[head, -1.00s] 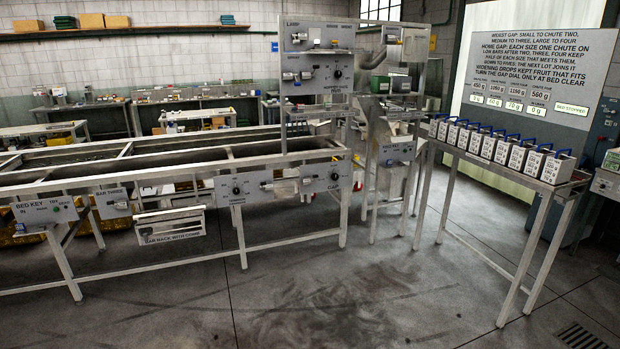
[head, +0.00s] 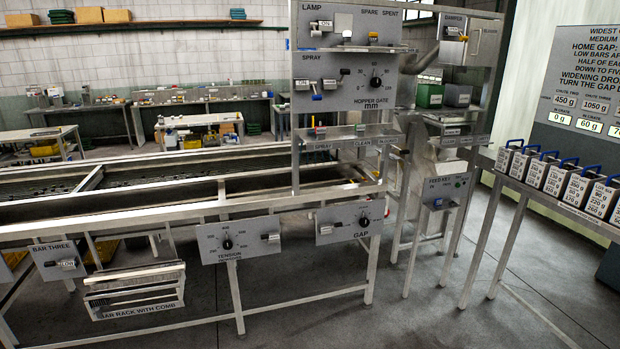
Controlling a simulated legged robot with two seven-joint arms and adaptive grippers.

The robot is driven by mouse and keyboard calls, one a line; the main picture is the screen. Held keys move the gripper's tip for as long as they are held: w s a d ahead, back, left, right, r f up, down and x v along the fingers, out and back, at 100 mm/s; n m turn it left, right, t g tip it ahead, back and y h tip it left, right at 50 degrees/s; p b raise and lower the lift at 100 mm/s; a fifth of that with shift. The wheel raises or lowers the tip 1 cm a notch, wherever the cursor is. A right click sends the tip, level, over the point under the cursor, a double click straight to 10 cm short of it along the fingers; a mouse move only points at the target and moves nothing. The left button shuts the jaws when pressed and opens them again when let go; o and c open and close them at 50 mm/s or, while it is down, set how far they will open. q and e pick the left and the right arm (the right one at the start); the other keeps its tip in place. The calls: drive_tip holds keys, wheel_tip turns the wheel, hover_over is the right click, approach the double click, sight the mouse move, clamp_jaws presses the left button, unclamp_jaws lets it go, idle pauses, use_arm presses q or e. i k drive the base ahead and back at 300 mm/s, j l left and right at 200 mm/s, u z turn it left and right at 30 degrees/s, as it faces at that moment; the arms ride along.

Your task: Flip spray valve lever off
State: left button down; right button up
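The upright grey control panel (head: 350,80) stands at the middle of the head view, above the near rail of the machine bed. Under its "SPRAY" label is a small white block (head: 302,85) with a blue-tipped piece (head: 316,97) just below it. To their right are a dark-and-silver lever or knob (head: 329,84) and another small dark fitting (head: 345,71). I cannot tell which of these is the spray valve lever, nor its setting. Neither of my grippers is in view, and nothing touches the panel.
The hopper gate dial (head: 376,83) is right of the spray fittings. A narrow shelf (head: 348,132) labelled "SPRAY" and "CLEAN" is below. The bed frame (head: 150,208) and gap panel (head: 350,221) front the machine.

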sight(316, 97)
drive_tip(key=i+z, duration=0.2)
drive_tip(key=i, duration=0.3)
drive_tip(key=i+j+z, duration=0.2)
drive_tip(key=i, duration=0.3)
drive_tip(key=i+j+z, duration=0.2)
drive_tip(key=i, duration=0.3)
drive_tip(key=i+j+z, duration=0.2)
drive_tip(key=i+j, duration=0.15)
drive_tip(key=i, duration=0.15)
drive_tip(key=i+j+z, duration=0.3)
drive_tip(key=i, duration=0.05)
